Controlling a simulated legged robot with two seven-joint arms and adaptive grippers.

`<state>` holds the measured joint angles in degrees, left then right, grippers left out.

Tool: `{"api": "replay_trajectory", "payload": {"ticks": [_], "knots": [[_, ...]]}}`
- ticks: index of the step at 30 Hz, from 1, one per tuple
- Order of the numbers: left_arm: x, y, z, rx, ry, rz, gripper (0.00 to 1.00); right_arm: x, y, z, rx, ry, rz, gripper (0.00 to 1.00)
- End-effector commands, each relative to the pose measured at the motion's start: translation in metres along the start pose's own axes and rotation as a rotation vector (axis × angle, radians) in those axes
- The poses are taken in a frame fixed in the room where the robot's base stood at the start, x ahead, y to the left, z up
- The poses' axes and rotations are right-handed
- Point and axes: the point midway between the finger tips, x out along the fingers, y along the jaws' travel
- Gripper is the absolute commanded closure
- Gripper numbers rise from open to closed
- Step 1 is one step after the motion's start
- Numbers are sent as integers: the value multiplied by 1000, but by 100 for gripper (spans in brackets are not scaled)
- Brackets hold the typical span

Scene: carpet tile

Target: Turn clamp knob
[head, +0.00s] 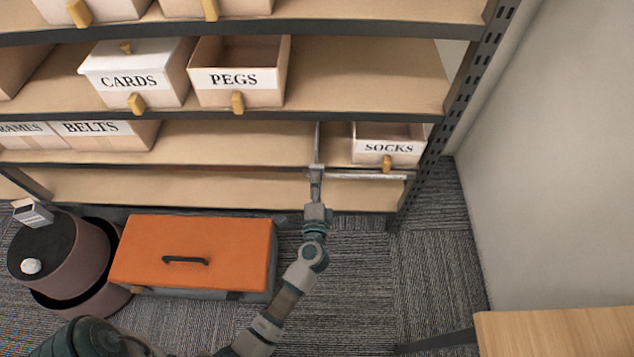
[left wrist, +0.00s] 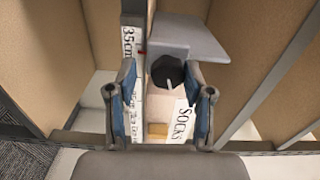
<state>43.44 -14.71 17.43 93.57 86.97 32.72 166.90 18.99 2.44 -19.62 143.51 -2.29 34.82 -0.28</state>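A grey clamp (left wrist: 190,40) shows in the left wrist view, with a dark round knob (left wrist: 160,70) that has a pale pin across it. In the head view a thin grey upright part (head: 317,145) stands at the lower shelf edge, just past my gripper. My left gripper (head: 316,183) is at that edge; its arm comes up from below. In the left wrist view its two blue-padded fingers (left wrist: 165,100) are apart, with the knob ahead between them. I cannot tell whether they touch it. My right gripper is not in view.
A SOCKS box (head: 388,150) sits on the shelf right of my gripper; BELTS, CARDS and PEGS (head: 237,80) boxes stand left and above. An orange toolbox (head: 195,245) and a round brown bin (head: 85,260) are on the carpet. A wooden tabletop (head: 560,330) is at lower right.

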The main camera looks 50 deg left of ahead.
Motion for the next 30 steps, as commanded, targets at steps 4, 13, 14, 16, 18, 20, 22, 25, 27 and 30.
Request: {"api": "replay_trajectory", "payload": {"ticks": [4, 13, 14, 16, 18, 20, 22, 25, 27, 30], "knots": [[0, -1, 0, 0, 1, -3, 41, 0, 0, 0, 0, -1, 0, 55], [-14, -2, 0, -2, 2, -5, 41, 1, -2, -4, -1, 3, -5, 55], [-19, -2, 0, -2, 1, -4, 41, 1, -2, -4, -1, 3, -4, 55], [-33, -1, 0, -1, 2, -3, 41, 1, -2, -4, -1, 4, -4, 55], [-45, 0, 0, -2, 2, -2, 41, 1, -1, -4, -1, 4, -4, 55], [-55, 0, 0, 0, 2, -2, 41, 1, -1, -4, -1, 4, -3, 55], [-64, 1, 0, 1, 1, -1, 41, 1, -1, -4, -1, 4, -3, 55], [-72, 0, -1, 0, 1, -2, 41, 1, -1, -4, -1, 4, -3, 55], [-75, 0, 0, 0, 1, -3, 41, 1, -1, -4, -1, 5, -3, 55], [-75, 0, 0, 0, 1, -3, 41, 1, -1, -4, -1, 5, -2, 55]]}}
